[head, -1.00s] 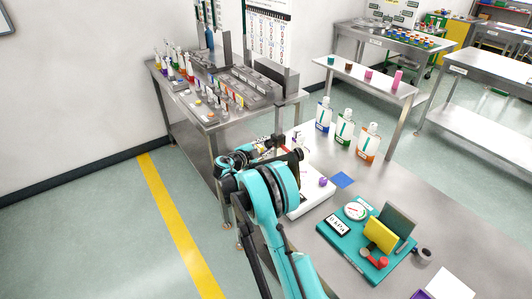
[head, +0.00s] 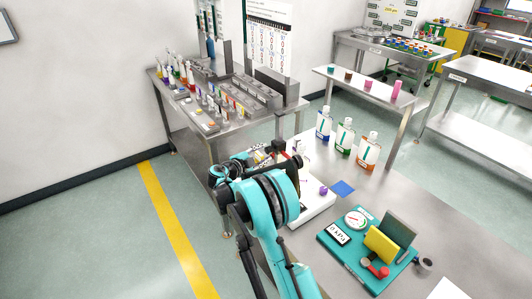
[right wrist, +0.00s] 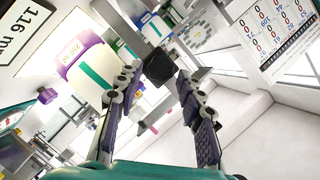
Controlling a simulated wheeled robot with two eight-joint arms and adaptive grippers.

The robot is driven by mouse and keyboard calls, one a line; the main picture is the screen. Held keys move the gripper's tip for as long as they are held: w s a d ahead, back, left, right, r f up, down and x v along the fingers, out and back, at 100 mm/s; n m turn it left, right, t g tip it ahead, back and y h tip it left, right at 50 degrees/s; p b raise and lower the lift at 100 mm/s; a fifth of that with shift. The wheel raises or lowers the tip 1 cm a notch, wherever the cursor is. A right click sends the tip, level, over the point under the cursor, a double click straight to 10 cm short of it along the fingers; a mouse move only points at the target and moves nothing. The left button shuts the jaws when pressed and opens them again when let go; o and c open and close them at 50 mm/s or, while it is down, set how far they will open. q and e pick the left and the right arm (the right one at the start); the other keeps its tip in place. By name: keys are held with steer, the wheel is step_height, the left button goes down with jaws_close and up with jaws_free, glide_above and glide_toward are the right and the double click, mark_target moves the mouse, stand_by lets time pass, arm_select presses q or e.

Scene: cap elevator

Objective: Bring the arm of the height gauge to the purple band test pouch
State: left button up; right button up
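The height gauge shows in the head view as a white base (head: 318,207) on the steel table, largely hidden behind my right arm. A small purple block (head: 323,190) sits on it. In the right wrist view, a display panel (right wrist: 18,32) reading 116 mm fills the top left corner. A pale pouch with a purple band (right wrist: 88,62) stands left of my fingers. My right gripper (right wrist: 158,75) has its fingers on either side of a dark block (right wrist: 158,66), perhaps the gauge arm. Whether they touch it is unclear. My left gripper is out of view.
Three bottles with blue, green and orange bases (head: 344,135) stand behind the gauge. A teal board (head: 340,259) with a dial and a yellow block lies to the right. A bench (head: 205,128) with racks stands at back left.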

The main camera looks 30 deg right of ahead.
steer(key=v, duration=0.9)
steer(key=shift+a, duration=0.2)
steer(key=shift+s, duration=0.1)
stand_by(0.6)
steer(key=s+a+r+n+y, duration=0.2)
steer(key=s+a+n+y, duration=0.15)
steer(key=s+n, duration=0.35)
steer(key=s+a+r+n+y, duration=0.2)
steer(key=s+n+y, duration=0.3)
steer(key=s, duration=0.4)
steer(key=s+a+f+n+y, duration=0.1)
steer(key=s+a+n+y, duration=0.1)
steer(key=s+a+n, duration=0.3)
steer(key=s+a+f+n+t+y, duration=0.1)
steer(key=s+a+n, duration=0.5)
steer(key=s, duration=0.6)
steer(key=f+n+y, duration=0.1)
steer(key=y, duration=0.1)
steer(key=shift+s+a+f+n+y, duration=0.15)
steer(key=shift+s+n+y, duration=0.1)
steer(key=shift+n+y, duration=0.1)
